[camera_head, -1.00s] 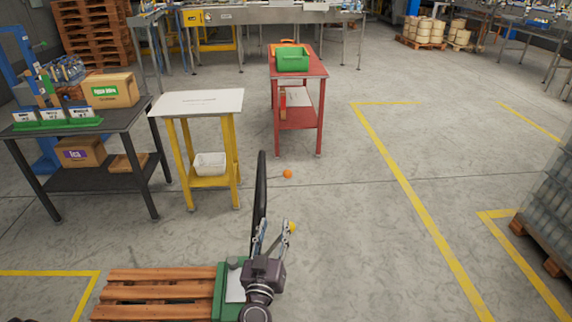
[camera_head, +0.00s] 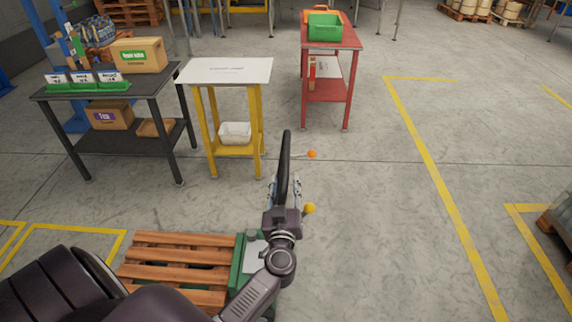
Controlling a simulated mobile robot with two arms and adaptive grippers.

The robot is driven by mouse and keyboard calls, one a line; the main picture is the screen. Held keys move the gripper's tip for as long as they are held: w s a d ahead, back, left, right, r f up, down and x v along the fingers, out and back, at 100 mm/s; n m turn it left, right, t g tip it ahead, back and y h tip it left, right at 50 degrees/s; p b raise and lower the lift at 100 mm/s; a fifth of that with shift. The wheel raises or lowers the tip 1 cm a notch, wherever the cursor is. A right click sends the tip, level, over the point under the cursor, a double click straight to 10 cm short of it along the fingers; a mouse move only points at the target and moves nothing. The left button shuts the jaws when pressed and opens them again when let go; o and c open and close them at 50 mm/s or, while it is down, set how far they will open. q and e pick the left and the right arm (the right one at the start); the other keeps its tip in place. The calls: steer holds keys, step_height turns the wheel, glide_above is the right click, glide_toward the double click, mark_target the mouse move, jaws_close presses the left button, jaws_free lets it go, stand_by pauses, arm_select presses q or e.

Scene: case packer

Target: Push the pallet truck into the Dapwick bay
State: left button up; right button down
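The pallet truck (camera_head: 243,262) has a green body at the bottom centre, with a tall black handle (camera_head: 285,150) rising from it. A wooden pallet (camera_head: 175,260) lies at its left, over where the forks would be. My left gripper (camera_head: 284,186) is at the handle, its fingers apart, one on each side of the black bar. They look open; contact with the bar cannot be made out. My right gripper is not in view. No sign reading Dapwick is legible. Yellow floor lines (camera_head: 70,228) mark a bay at the left, partly behind my arm.
A dark table (camera_head: 150,95) with boxes, a white-topped yellow table (camera_head: 225,70) and a red cart (camera_head: 330,88) stand beyond the truck. Another yellow-lined bay (camera_head: 525,240) lies at the right. Orange (camera_head: 312,154) and yellow (camera_head: 309,208) balls show near the handle.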

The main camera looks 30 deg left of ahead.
mark_target(285, 168)
arm_select(q)
steer(key=x, duration=0.6)
steer(key=shift+w+a, duration=0.1)
steer(key=shift+w, duration=0.1)
jaws_close()
